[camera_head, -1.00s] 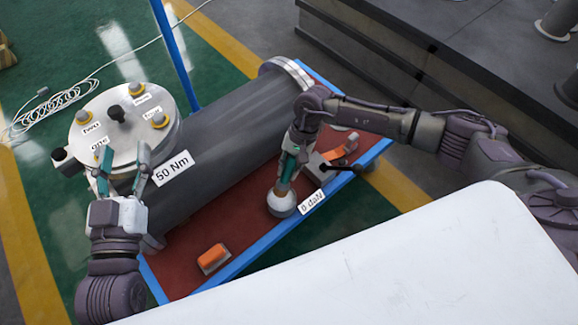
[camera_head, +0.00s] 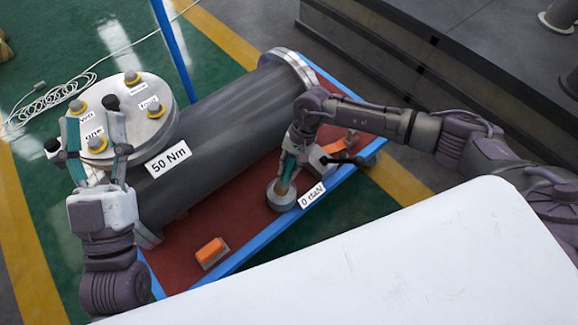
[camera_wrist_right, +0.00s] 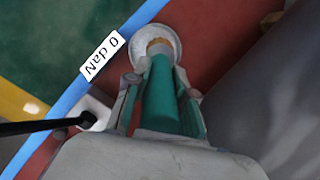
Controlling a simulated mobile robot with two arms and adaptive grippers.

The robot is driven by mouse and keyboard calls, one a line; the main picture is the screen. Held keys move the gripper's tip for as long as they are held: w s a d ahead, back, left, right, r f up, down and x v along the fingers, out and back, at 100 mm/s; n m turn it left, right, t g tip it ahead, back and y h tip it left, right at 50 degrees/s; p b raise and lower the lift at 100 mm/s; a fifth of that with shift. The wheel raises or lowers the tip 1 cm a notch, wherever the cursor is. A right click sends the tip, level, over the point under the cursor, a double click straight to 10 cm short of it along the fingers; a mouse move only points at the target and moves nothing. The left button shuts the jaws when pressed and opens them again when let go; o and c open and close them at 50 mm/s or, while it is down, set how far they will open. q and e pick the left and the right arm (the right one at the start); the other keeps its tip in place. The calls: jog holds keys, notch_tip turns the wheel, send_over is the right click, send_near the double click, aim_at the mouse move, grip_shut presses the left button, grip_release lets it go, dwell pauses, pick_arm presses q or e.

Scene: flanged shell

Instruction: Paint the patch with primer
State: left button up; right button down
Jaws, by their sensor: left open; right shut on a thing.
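My right gripper (camera_head: 287,178) is shut on a tool with a yellow-brown part (camera_wrist_right: 159,48) and points down over the red bench. Most of the tool is hidden by the teal fingers. Its lower end meets a round grey container (camera_head: 281,199), which shows as a pale disc (camera_wrist_right: 168,31) in the right wrist view. Whether the tip is inside or only touching it, I cannot tell. My left gripper (camera_head: 92,122) is open above the near edge of the pale round flange cover (camera_head: 152,92), around the bolt labelled "one". I cannot make out the patch.
A grey cylindrical shell (camera_head: 222,120) labelled "50 Nm" lies along the red bench (camera_head: 190,262) with blue edges. An orange block (camera_head: 211,251) lies near its front. A "0 daN" label (camera_head: 312,195) floats beside the container. A white surface (camera_head: 400,270) fills the lower right.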

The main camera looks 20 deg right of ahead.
pick_arm(q)
jog(key=shift+s+r+t+h, duration=0.3)
jog(key=shift+s+r+t, duration=0.1)
jog(key=shift+r, duration=0.2)
pick_arm(e)
jog(key=shift+f, duration=0.15)
dwell(0.9)
